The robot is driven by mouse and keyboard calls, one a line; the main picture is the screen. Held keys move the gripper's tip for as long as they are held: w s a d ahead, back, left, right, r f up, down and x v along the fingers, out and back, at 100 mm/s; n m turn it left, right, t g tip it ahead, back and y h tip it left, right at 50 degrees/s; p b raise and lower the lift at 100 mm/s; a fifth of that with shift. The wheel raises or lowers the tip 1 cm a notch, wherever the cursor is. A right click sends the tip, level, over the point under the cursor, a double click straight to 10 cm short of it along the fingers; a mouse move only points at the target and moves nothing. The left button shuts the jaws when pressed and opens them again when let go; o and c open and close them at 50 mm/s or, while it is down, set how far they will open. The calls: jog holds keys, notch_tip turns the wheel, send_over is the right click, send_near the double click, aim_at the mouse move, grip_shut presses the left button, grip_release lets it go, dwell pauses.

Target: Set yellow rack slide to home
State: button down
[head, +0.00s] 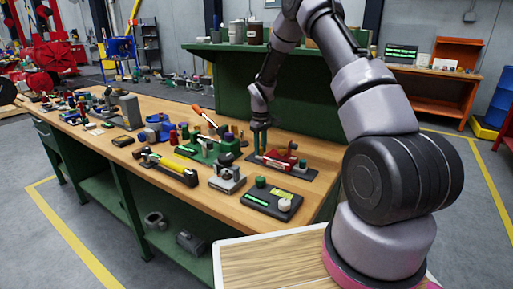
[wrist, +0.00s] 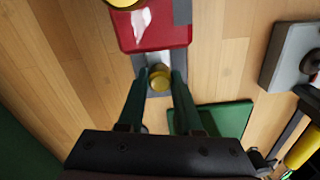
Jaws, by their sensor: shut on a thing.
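A red block (head: 279,161) sits on a dark base plate (head: 304,175) near the back of the bench. It also shows at the top of the wrist view (wrist: 155,30). A small yellow knob (wrist: 159,78) stands just below the red block in the wrist view, on a grey strip. My gripper (head: 260,150) reaches down at the left end of the red block. In the wrist view its green fingers (wrist: 160,82) are shut on the yellow knob, one on each side. The fingers hide the knob in the head view. I see no readable home mark.
A green-based device (head: 205,148) stands left of my gripper. A black-and-yellow cylinder unit (head: 175,166), a grey block (head: 227,178) and a dark panel with knobs (head: 270,199) stand toward the front. A green back panel (head: 305,95) rises behind the bench.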

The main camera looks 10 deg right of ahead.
aim_at(262, 147)
jog(key=shift+s+d, duration=0.15)
jog(key=shift+d, duration=0.05)
jog(key=c, duration=0.6)
grip_release()
jog(key=shift+r, duration=0.1)
notch_tip(262, 147, up, 11)
jog(key=shift+f, duration=0.15)
